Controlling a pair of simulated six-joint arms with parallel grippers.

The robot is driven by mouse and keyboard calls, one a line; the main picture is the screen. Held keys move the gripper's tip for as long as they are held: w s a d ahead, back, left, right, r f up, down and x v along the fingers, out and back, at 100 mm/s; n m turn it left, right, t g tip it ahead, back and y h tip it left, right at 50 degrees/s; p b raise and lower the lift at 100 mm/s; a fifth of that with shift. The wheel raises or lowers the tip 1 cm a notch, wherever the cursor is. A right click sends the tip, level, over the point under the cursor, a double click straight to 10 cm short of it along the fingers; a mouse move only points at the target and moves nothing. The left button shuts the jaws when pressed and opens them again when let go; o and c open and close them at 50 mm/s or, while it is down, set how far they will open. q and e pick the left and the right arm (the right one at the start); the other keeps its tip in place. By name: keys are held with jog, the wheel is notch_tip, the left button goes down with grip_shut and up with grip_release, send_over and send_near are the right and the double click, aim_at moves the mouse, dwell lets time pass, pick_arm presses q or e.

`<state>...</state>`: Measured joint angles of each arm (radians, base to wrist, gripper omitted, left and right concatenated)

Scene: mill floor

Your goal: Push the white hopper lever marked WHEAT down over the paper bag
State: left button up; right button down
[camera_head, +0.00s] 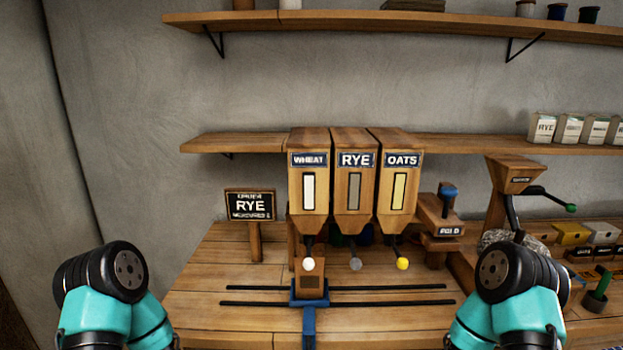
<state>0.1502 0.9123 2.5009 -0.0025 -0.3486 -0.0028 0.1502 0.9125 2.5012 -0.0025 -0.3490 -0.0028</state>
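The wooden hopper marked WHEAT (308,185) is the left one of three at the middle of the bench. Its lever ends in a white knob (308,264) below the spout. A brown paper bag (311,284) stands under this spout, partly behind the knob, on a blue carriage (309,300). The hoppers marked RYE (353,190) and OATS (399,190) stand to the right, with a grey knob (355,265) and a yellow knob (402,264). Links of my two arms show at the lower left and lower right, apart from the levers; neither gripper's fingers show.
Two dark rails (390,288) run left and right along the bench under the hoppers. A sign (250,205) at left reads ORDER RYE. A wooden mill (512,180) with a green-knobbed crank stands at right.

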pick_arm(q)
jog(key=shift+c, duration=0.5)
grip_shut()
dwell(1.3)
